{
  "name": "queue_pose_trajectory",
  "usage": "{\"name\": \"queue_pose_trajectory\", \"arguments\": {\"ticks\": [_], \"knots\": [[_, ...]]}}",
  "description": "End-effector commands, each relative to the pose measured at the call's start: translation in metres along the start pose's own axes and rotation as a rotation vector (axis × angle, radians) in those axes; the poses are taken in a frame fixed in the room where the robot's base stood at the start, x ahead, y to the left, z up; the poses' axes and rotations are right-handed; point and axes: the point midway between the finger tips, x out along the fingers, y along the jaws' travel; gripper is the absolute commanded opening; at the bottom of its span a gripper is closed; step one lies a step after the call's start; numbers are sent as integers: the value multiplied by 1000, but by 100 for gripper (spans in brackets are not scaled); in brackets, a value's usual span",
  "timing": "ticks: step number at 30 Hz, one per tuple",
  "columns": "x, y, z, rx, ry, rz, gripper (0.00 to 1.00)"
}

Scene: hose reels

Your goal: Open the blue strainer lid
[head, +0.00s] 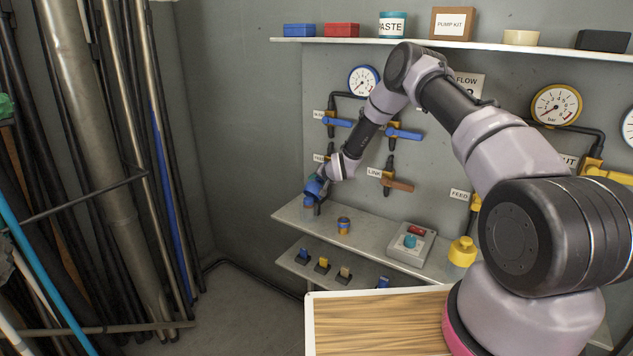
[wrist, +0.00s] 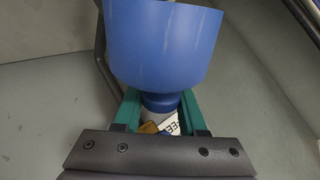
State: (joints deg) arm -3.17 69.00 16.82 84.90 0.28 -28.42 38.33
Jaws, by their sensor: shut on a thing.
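A wide blue cup-shaped part (wrist: 162,45), which I take for the strainer lid, fills the upper middle of the wrist view. It narrows to a darker blue collar (wrist: 160,103) between the green fingers of my gripper (wrist: 160,113), which is shut on it. In the head view my gripper (head: 315,184) is at the far left end of the upper shelf, with the blue lid (head: 313,190) at its fingers. The arm and fingers hide much of the lid and its pipe there, so I cannot tell how far it is open.
A grey shelf (head: 375,238) below the gripper carries a small blue-and-yellow cup (head: 343,226) and a button box (head: 411,243). Pipes and hoses (head: 90,150) crowd the left.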

Motion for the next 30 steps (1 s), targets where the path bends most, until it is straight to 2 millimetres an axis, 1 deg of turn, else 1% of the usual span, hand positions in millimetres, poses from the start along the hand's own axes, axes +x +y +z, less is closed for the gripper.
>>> {"name": "queue_pose_trajectory", "arguments": {"ticks": [3,4,5,6,14,17,20,30], "knots": [[0,1,0,0,0,1,0],[0,1,0,0,0,1,52],[0,1,0,0,0,1,64],[0,1,0,0,0,1,71],[0,0,0,-1,1,1,71],[-4,0,0,0,0,1,71],[-15,0,0,0,0,1,71],[-82,1,0,-1,0,1,71]]}}
